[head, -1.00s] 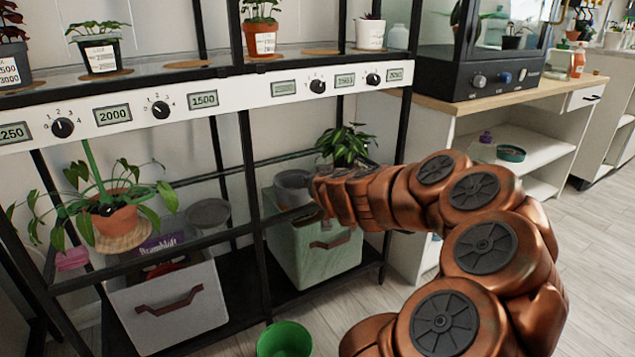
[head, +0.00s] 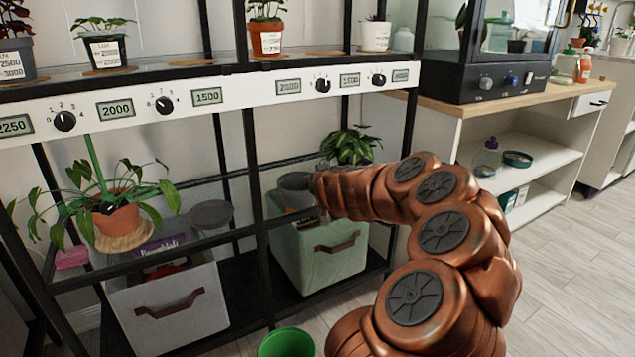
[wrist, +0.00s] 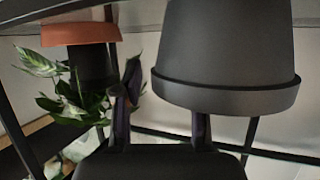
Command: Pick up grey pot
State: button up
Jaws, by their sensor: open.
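A grey pot (head: 295,182) stands on the glass lower shelf above the green crate, beside the end of my arm in the head view. In the wrist view the dark grey pot (wrist: 228,50) is large and close, with its rim toward the bottom of the picture. My gripper (wrist: 160,110) is open, with two dark fingers apart and nothing held between them. The pot lies ahead, mostly right of the gap and overlapping the right finger; I cannot tell whether they touch. In the head view my gripper is largely hidden by my arm.
A leafy plant (head: 350,146) stands close behind my arm's end. A black shelf post (head: 253,190) rises left of the grey pot. The green crate (head: 320,254) is below, and a green bucket (head: 286,343) stands on the floor. Floor at the right is clear.

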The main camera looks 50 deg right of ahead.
grip_shut()
dwell(0.7)
jog(key=shift+s+a, duration=0.25)
jog(key=shift+s, duration=0.45)
jog(key=shift+s+a, duration=0.25)
jog(key=shift+s, duration=0.4)
jog(key=shift+s+a, duration=0.25)
jog(key=shift+s, duration=0.45)
jog(key=shift+c, duration=0.2)
grip_release()
jog(key=shift+s, duration=0.1)
